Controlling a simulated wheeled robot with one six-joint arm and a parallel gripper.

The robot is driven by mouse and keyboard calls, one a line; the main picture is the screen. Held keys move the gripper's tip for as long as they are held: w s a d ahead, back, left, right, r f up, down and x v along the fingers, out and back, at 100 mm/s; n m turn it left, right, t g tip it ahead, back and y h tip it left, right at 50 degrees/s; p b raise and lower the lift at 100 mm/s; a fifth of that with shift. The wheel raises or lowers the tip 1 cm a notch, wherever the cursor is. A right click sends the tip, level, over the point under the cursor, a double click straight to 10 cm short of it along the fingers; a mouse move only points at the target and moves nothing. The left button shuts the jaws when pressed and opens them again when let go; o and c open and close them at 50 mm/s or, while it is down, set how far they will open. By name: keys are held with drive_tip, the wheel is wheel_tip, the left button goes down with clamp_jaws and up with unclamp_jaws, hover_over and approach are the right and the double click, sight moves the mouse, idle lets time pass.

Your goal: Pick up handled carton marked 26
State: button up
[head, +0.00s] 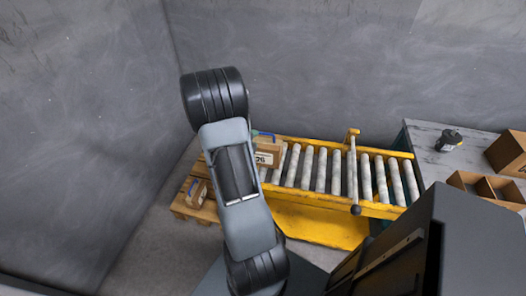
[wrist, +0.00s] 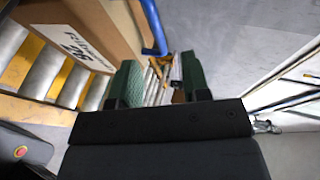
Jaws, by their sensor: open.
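The brown carton marked 26 (head: 268,157) stands at the left end of the roller conveyor, partly hidden behind my arm in the head view. Its blue handle (head: 262,134) shows at its top. In the wrist view the carton (wrist: 95,22) fills the upper left, with its white label turned and the blue handle (wrist: 154,28) curving down beside it. My gripper (wrist: 162,84) is open, its two green fingertips apart with nothing held between them. The handle's end lies just beyond the gap between the fingertips. Contact with the handle cannot be told. My gripper is hidden in the head view.
The yellow-framed roller conveyor (head: 325,210) has an upright bar with a dark knob. Another carton (head: 196,191) sits on a wooden pallet (head: 180,207) at left. A grey table (head: 425,140) at right bears a dark part and open boxes. Grey walls stand behind and left.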

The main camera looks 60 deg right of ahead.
sight(262, 133)
drive_tip(key=shift+x, duration=3.95)
drive_tip(key=shift+f, duration=0.1)
clamp_jaws()
drive_tip(key=shift+w+a, duration=0.1)
